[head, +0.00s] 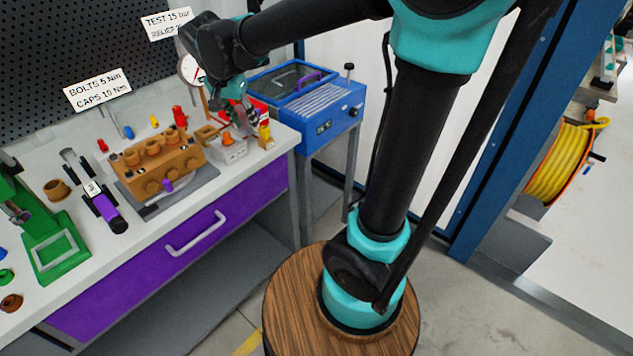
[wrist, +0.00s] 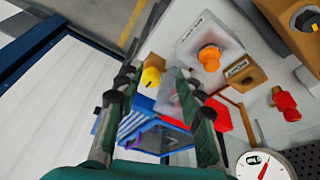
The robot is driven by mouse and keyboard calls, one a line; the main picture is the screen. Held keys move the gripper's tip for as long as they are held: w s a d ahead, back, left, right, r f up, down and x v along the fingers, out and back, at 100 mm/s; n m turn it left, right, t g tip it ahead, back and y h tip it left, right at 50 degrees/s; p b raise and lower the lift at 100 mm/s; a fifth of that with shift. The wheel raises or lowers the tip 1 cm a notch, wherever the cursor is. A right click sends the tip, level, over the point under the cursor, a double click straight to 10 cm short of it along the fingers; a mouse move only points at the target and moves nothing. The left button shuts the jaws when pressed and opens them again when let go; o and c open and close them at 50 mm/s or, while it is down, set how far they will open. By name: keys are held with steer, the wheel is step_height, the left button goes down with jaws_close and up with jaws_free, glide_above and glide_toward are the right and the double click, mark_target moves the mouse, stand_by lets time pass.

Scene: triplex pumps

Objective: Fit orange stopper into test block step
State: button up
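The orange stopper (head: 228,139) sits upright on a pale block (head: 232,153) near the right end of the bench. In the wrist view the orange stopper (wrist: 209,58) stands on the pale block (wrist: 207,34), which bears a label too small to read. My gripper (head: 246,122) hangs just above and behind that block in the head view. In the wrist view my gripper (wrist: 158,78) has its two fingers apart, with nothing visibly held. The orange stopper lies outside them, right of the right finger. I cannot tell which block is the test block or see its step.
A yellow-topped piece (wrist: 152,74) shows between the fingertips in the wrist view. A tan pump block (head: 158,160) stands left; a blue machine (head: 308,100) stands beyond the bench.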

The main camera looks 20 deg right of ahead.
steer(key=s+d+f+n+t+y, duration=0.1)
steer(key=s+d+f+n, duration=0.5)
steer(key=s+d+f, duration=0.8)
steer(key=d+f+y, duration=0.1)
steer(key=d+f, duration=0.1)
steer(key=d, duration=0.1)
steer(key=shift+s+d+f+n+t, duration=0.15)
steer(key=shift+s+d+n+t, duration=0.15)
steer(key=shift+s+d+n, duration=0.1)
